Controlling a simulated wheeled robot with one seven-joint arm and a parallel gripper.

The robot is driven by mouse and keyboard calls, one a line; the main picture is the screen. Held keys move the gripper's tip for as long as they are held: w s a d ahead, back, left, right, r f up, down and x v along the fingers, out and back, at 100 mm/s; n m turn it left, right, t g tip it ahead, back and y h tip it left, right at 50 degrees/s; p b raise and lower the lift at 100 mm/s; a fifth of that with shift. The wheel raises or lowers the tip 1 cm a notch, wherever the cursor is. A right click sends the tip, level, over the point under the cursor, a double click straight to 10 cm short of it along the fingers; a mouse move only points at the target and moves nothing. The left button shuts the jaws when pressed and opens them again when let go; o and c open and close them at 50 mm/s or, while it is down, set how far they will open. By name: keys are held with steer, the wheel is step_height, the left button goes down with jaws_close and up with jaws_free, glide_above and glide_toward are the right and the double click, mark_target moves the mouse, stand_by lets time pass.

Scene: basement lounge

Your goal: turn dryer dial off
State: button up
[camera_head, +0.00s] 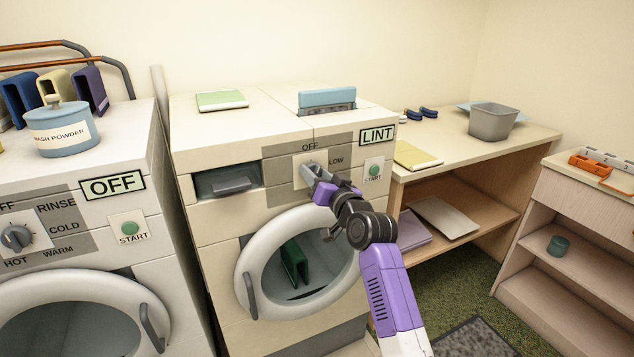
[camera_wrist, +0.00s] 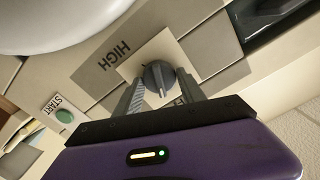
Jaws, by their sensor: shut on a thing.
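The dryer (camera_head: 225,137) is the cream machine in the middle of the head view. Its grey dial (camera_head: 308,170) sits on a pale square plate, with OFF printed above it and LOW to its right. In the wrist view the dial (camera_wrist: 158,75) shows close up, with HIGH printed to its upper left. My gripper (camera_head: 313,173) is at the dial, and in the wrist view its fingers (camera_wrist: 160,88) stand on either side of the dial, shut on it. My gripper hides part of the dial in the head view. I cannot tell which label the dial points to.
A washer (camera_head: 75,200) with its own dial (camera_head: 16,238) stands at left. The dryer's green START button (camera_head: 374,170) is right of the dial. Its round door (camera_head: 300,262) is below. A desk (camera_head: 455,160) with a grey bin (camera_head: 492,121) stands at right.

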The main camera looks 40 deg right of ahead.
steer(key=shift+f+n+b, duration=0.1)
steer(key=shift+n+b, duration=0.85)
steer(key=shift+n, duration=1.35)
steer(key=o, duration=1.3)
steer(key=shift+a, duration=0.1)
steer(key=v, duration=0.7)
steer(key=shift+s+a, duration=0.1)
steer(key=shift+s, duration=0.3)
